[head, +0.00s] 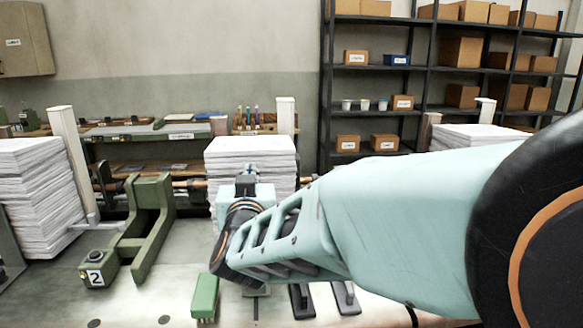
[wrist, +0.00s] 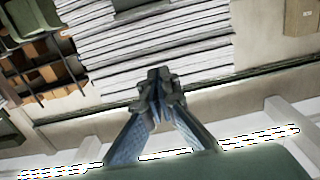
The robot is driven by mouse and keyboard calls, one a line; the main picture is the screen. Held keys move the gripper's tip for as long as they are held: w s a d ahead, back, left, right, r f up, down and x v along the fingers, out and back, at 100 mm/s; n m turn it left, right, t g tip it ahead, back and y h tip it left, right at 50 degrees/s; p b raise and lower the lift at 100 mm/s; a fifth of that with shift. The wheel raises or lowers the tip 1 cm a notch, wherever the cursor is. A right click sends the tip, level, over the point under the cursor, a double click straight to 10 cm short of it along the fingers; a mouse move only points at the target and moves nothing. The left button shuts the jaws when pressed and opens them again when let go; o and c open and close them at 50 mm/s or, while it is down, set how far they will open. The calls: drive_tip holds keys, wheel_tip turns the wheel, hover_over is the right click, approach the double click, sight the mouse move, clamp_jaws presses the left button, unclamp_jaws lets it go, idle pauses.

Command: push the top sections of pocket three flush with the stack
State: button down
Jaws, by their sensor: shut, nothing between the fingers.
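A stack of white paper sections (head: 250,150) stands in the middle of the head view, beyond my gripper. No number for pocket three is readable, so I cannot confirm which pocket this is. My gripper (head: 249,173) is in front of the stack and hides part of its lower face. In the wrist view the layered stack (wrist: 145,50) fills the upper middle, and the gripper's fingertips (wrist: 157,80) are together at its edge, with nothing between them. I cannot tell whether they touch the paper. The arm and gripper hide the stack's lower part.
A green bracket marked 2 (head: 150,225) stands to the left. Another paper stack (head: 35,195) is at the far left, and one (head: 480,137) at the right behind my arm. Shelves with boxes (head: 430,70) stand behind.

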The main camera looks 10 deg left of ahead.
drive_tip(key=shift+v, duration=2.4)
drive_tip(key=shift+w+r, duration=0.1)
drive_tip(key=shift+w, duration=0.05)
